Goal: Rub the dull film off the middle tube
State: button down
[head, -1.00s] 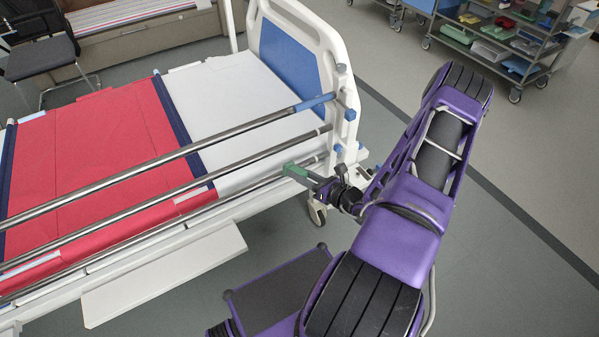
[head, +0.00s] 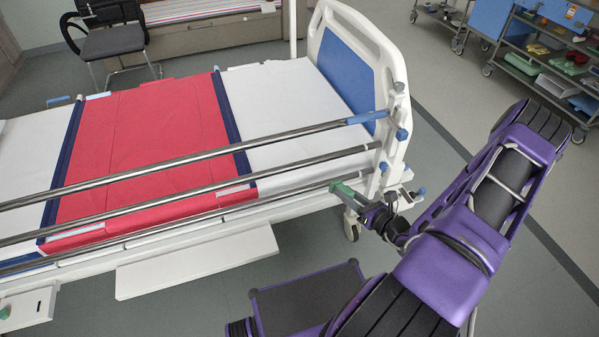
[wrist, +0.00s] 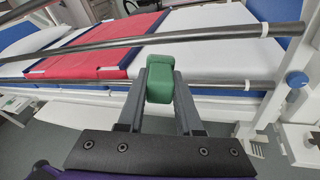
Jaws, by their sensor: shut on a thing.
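The bed's near side has three long metal tubes. The middle tube (head: 300,167) runs between the upper and lower ones; in the wrist view the middle tube (wrist: 215,37) looks dark grey, with a white band near its right end. My gripper (head: 352,197) is shut on a green pad (head: 341,187), near the right end of the tubes. In the wrist view the green pad (wrist: 160,80) stands upright between the fingers, its top a little below the middle tube in the picture and in front of the lower tube. No contact with the middle tube shows.
The upper tube (head: 200,159) and lower tube (head: 285,198) lie close to the middle one. The white headboard (head: 396,95) is right of the gripper. A white ledge (head: 200,262) juts out below the tubes. Open floor (head: 480,115) lies beyond the headboard.

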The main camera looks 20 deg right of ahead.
jog(key=w+b, duration=0.1)
jog(key=w, duration=0.6)
jog(key=shift+w+a, duration=0.15)
jog(key=shift+w, duration=0.05)
dwell(0.3)
jog(key=shift+w+b, duration=0.3)
jog(key=shift+w, duration=0.4)
dwell(0.5)
jog(key=shift+s+a+p, duration=0.1)
jog(key=shift+a+p, duration=0.35)
jog(key=shift+a, duration=1.6)
jog(key=shift+d, duration=0.1)
jog(key=shift+w+d+r+b, duration=0.15)
jog(key=shift+d+b, duration=0.25)
jog(key=shift+d, duration=1.65)
jog(key=shift+d, duration=0.1)
